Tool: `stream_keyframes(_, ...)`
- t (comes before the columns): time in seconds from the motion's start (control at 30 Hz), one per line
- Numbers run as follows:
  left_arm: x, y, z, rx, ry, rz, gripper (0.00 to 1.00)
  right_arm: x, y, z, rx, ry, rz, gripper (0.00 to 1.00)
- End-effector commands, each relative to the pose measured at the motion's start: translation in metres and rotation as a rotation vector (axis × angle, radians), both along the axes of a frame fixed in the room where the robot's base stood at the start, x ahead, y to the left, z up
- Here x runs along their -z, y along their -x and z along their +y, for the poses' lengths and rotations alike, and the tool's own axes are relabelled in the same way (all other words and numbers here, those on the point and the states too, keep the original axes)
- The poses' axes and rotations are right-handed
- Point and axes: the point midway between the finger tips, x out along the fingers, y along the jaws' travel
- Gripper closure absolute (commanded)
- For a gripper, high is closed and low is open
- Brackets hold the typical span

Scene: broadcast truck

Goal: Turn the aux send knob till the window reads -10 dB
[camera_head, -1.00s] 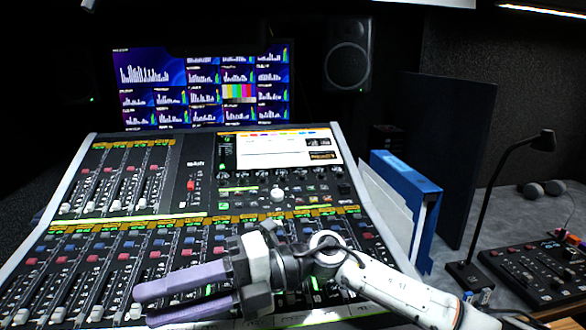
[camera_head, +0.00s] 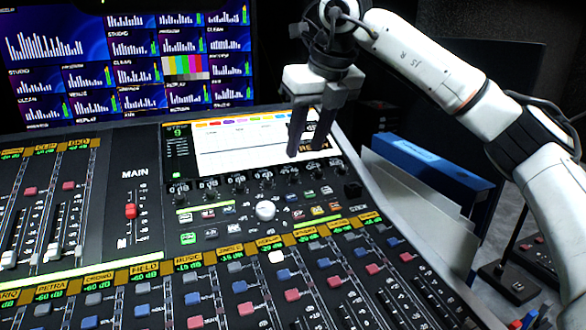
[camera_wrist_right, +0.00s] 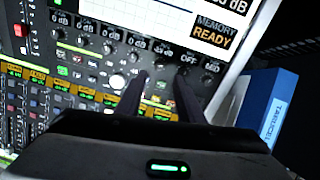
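The mixing console shows a row of small dark knobs (camera_head: 238,186) below its screen, with lit readout windows (camera_head: 208,184) above them. In the right wrist view, several windows (camera_wrist_right: 110,34) read about 0 dB and one (camera_wrist_right: 188,59) reads OFF. I cannot tell which knob is the aux send. My right gripper (camera_head: 308,148) hangs over the right part of the screen, fingers pointing down. In the right wrist view its two dark fingers (camera_wrist_right: 162,80) are apart with nothing held, above the right part of the knob row. My left gripper is not in view.
A large white knob (camera_head: 265,211) sits below the small knobs. Fader rows (camera_head: 200,300) fill the console front. A blue binder (camera_head: 430,165) stands close to the console's right side. A monitor wall (camera_head: 130,60) stands behind.

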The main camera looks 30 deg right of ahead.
Motion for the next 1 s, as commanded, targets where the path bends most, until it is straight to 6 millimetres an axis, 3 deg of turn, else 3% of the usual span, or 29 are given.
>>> stream_keyframes(0.2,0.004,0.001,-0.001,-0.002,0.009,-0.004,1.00,0.042,-0.016,-0.001,-0.001,-0.001,0.004,0.66)
stream_keyframes(0.4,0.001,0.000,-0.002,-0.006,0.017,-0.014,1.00,0.065,-0.026,-0.001,-0.002,-0.002,0.002,0.66)
stream_keyframes(0.8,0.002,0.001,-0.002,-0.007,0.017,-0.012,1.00,0.071,-0.029,-0.001,-0.004,-0.002,0.000,0.66)
stream_keyframes(1.0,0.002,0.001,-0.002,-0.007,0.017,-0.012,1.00,0.071,-0.029,-0.001,-0.004,-0.002,0.000,0.99)
